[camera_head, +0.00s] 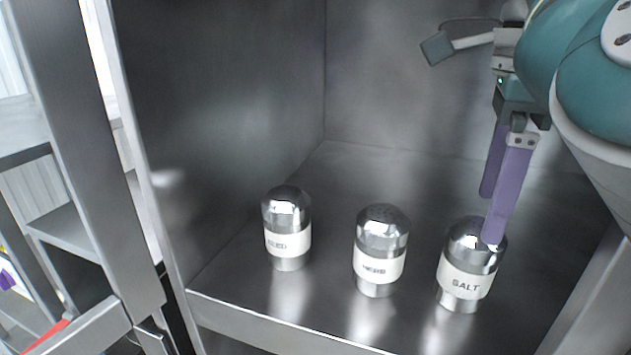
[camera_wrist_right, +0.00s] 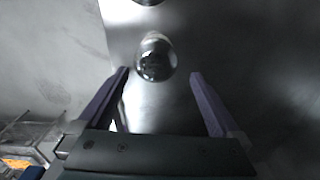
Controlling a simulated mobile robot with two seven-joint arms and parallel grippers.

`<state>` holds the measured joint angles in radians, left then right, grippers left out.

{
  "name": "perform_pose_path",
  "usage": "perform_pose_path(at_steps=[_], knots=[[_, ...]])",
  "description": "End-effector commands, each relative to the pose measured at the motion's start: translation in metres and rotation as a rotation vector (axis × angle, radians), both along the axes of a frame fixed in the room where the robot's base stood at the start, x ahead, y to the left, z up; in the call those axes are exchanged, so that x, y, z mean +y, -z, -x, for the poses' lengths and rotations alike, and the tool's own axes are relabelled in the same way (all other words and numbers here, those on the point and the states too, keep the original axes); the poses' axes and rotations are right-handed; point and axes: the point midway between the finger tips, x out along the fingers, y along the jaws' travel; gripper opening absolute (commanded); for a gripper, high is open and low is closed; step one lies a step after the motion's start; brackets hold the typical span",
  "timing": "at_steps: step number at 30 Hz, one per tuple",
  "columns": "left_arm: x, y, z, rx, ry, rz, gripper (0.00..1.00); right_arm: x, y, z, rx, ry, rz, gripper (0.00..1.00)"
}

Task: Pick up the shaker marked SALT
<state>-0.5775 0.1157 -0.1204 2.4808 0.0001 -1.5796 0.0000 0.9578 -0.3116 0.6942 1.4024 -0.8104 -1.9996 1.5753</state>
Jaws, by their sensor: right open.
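The shaker marked SALT (camera_head: 466,268) stands upright on the metal shelf floor, rightmost of three silver domed shakers with white labels. My right gripper (camera_head: 490,218) has two purple fingers and points down over the SALT shaker's top. One fingertip overlaps the dome in the head view; I cannot tell whether it touches. In the right wrist view the fingers (camera_wrist_right: 160,75) are apart with nothing between them at their bases. A silver dome (camera_wrist_right: 156,58) shows just beyond and between the fingertips; its label is not visible there. My left gripper is not in view.
A shaker marked HERB (camera_head: 380,262) stands left of SALT, and another shaker (camera_head: 287,243), its label hard to read, stands farther left. Metal walls (camera_head: 220,90) enclose the shelf at left and back. A raised lip (camera_head: 262,325) runs along the front.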

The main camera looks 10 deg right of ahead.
Motion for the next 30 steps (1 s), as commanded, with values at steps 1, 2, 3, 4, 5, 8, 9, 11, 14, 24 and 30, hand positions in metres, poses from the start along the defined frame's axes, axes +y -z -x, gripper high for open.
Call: perform_pose_path(at_steps=[1,2,3,4,5,8,9,11,14,24,30], knots=[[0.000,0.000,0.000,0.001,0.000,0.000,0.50,0.000,0.008,0.001,0.005,-0.001,0.000,1.00],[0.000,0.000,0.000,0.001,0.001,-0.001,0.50,0.000,0.013,0.001,0.007,-0.002,0.000,1.00],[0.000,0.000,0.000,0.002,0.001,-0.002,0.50,0.000,0.020,0.001,0.006,-0.002,-0.001,1.00],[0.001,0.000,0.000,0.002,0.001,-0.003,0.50,0.001,0.024,0.002,0.007,-0.002,-0.001,1.00],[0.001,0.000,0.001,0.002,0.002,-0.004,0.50,0.001,0.029,0.001,0.006,-0.001,-0.001,1.00],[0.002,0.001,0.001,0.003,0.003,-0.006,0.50,0.001,0.039,0.001,0.003,-0.002,-0.001,1.00],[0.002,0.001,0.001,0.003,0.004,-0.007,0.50,0.001,0.042,0.001,0.003,-0.002,-0.001,1.00],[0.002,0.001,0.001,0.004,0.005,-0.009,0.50,0.002,0.047,0.001,0.003,-0.002,-0.001,1.00],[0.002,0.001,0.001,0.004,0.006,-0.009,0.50,0.005,0.061,0.001,0.005,-0.002,-0.001,1.00],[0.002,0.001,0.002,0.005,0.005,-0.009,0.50,0.007,0.096,0.000,0.001,-0.001,-0.001,1.00],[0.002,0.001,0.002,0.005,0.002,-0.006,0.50,0.007,0.095,-0.001,0.001,-0.001,-0.001,0.95]])
